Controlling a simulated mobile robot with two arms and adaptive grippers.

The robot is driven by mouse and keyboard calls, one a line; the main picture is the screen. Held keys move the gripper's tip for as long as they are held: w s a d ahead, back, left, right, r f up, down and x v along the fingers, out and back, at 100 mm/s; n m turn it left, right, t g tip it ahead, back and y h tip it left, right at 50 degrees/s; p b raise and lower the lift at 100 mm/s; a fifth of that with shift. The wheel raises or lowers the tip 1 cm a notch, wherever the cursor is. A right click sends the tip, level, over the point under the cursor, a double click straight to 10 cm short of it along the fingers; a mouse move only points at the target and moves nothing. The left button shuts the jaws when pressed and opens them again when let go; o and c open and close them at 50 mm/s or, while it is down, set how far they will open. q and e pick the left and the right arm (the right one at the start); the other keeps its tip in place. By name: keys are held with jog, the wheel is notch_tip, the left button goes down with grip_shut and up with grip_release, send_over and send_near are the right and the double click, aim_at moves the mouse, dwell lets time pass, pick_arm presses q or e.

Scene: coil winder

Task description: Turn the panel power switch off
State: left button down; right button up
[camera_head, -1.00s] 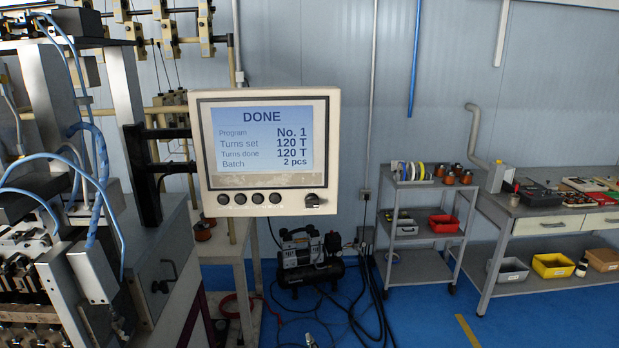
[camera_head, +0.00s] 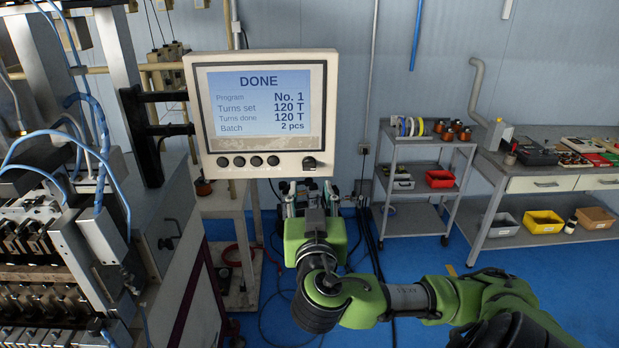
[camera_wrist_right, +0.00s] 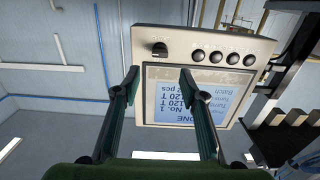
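The control panel (camera_head: 262,115) hangs on a dark arm, and its lit screen reads "DONE". Its power switch, a dark rotary knob (camera_head: 309,163), sits at the lower right, right of a row of round buttons (camera_head: 248,161). My right gripper (camera_head: 313,188) is just below the knob in the head view, fingers pointing up toward the panel. In the right wrist view the panel is upside down. There the knob (camera_wrist_right: 159,48) shows beyond and between the two spread fingertips of my right gripper (camera_wrist_right: 159,78), which holds nothing. My left gripper is not in view.
The winding machine (camera_head: 60,240) fills the left side. A small stand (camera_head: 228,205) is under the panel. A grey cart (camera_head: 425,190) and a workbench (camera_head: 555,180) with bins stand at the right. Blue floor lies open between.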

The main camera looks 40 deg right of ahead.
aim_at(309, 168)
jog(key=b+x, duration=0.3)
jog(key=x, duration=0.5)
jog(key=shift+w+d+r, duration=0.1)
jog(key=shift+d+r, duration=0.1)
jog(key=shift+d, duration=0.1)
jog(key=shift+w+d+f, duration=0.15)
jog(key=shift+w+d, duration=0.15)
jog(key=shift+w, duration=0.25)
jog(key=c, duration=1.1)
